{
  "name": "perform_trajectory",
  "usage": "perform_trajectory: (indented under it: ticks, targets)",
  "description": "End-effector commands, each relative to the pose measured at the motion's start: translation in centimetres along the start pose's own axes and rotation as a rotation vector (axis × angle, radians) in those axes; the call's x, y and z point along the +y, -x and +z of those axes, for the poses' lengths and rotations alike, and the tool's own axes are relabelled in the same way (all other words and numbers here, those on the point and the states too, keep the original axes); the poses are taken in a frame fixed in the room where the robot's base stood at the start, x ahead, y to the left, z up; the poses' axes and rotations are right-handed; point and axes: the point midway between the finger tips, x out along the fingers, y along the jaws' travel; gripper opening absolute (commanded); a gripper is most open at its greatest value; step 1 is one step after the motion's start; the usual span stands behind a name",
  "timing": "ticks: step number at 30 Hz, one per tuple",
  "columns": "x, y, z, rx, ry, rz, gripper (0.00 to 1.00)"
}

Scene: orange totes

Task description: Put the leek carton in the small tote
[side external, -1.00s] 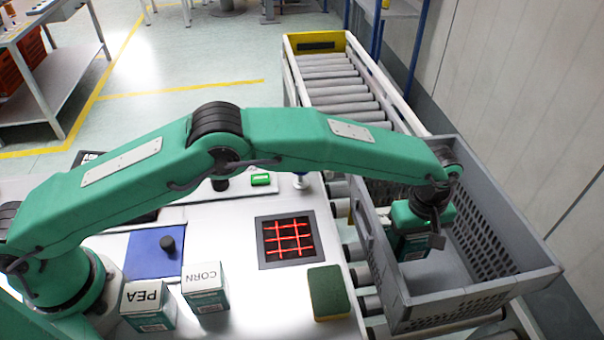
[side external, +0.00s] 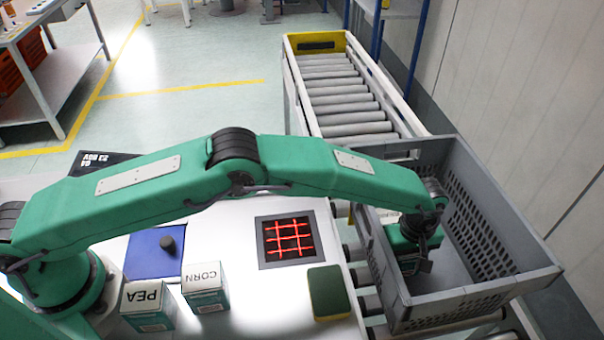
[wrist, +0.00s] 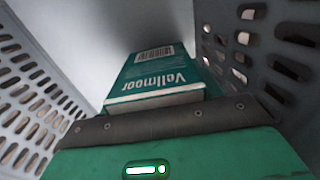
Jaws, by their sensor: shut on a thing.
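My gripper (side external: 424,250) is down inside the grey tote (side external: 510,285), near its left wall. It is shut on a green-and-white carton (side external: 407,264), mostly hidden by the gripper in the side view. In the wrist view the carton (wrist: 160,75) shows a green face with "Vellmoor" and a barcode, with tote walls on both sides. No word "leek" is readable on it. I cannot tell whether the carton touches the tote floor.
PEA (side external: 148,305) and CORN (side external: 205,287) cartons stand on the white table. A dark green block (side external: 328,292) and a red-lit grid (side external: 287,241) lie nearer the tote. The tote sits on a roller conveyor (side external: 345,100), whose far part is empty.

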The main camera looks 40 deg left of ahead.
Motion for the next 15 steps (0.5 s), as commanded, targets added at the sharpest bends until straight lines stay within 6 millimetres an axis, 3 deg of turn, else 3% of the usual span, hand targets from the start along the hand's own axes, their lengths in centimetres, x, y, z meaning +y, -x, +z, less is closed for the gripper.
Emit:
perform_trajectory:
  ticks: [7,15]
  targets:
    - [0.0,-2.5,0.0,0.000,0.000,0.000,0.33]
    - [0.0,-2.6,0.0,0.000,0.000,0.001,0.33]
